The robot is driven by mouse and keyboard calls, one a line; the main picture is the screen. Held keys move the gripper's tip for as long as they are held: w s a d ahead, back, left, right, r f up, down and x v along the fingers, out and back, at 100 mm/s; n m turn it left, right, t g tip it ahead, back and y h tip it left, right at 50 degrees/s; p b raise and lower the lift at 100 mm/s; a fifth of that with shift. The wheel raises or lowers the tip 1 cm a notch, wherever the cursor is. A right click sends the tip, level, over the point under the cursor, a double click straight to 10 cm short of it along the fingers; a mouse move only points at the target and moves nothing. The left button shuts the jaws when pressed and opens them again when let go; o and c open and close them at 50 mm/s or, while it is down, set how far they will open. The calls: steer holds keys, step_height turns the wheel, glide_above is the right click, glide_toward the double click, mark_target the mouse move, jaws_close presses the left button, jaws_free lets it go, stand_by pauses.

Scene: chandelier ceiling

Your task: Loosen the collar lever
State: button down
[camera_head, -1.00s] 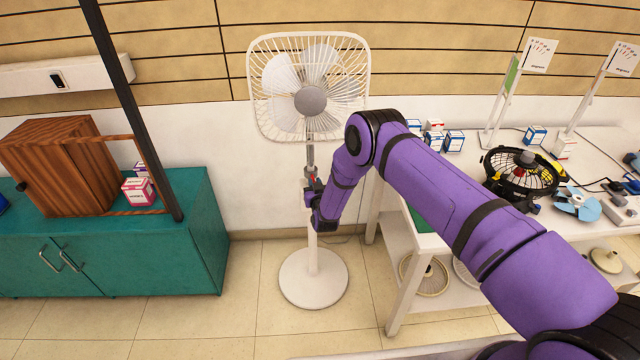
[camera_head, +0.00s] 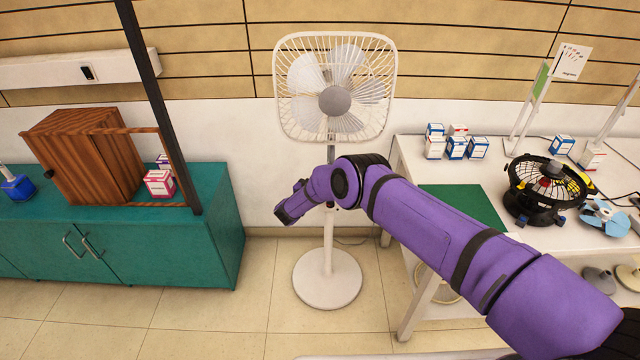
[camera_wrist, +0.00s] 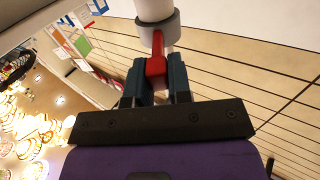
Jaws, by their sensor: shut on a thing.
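The white pedestal fan (camera_head: 336,100) stands on the floor on a round base, its square-caged head upright against the wall. In the wrist view a grey collar (camera_wrist: 144,28) rings the white pole, and a red lever (camera_wrist: 157,64) sticks out from it towards my gripper (camera_wrist: 157,78). My gripper's two dark fingers are shut on the red lever, one on each side. In the head view my purple arm reaches to the pole and its wrist bends left; my fingers, the collar and the lever cannot be made out there.
A teal cabinet (camera_head: 130,235) with a wooden box (camera_head: 85,155) stands left, behind a dark upright post (camera_head: 155,100). A white workbench (camera_head: 405,155) at right holds a black fan (camera_head: 545,190) and small boxes. Tiled floor around the fan base is clear.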

steer(key=shift+w+a+r+h, duration=0.1)
steer(key=shift+w+h, duration=0.05)
steer(key=shift+h, duration=0.15)
steer(key=c, duration=1)
jaws_free()
steer(key=shift+c, duration=0.2)
steer(key=v, duration=1)
steer(key=shift+s+a, duration=0.25)
steer(key=shift+s, duration=0.05)
steer(key=shift+r, duration=0.1)
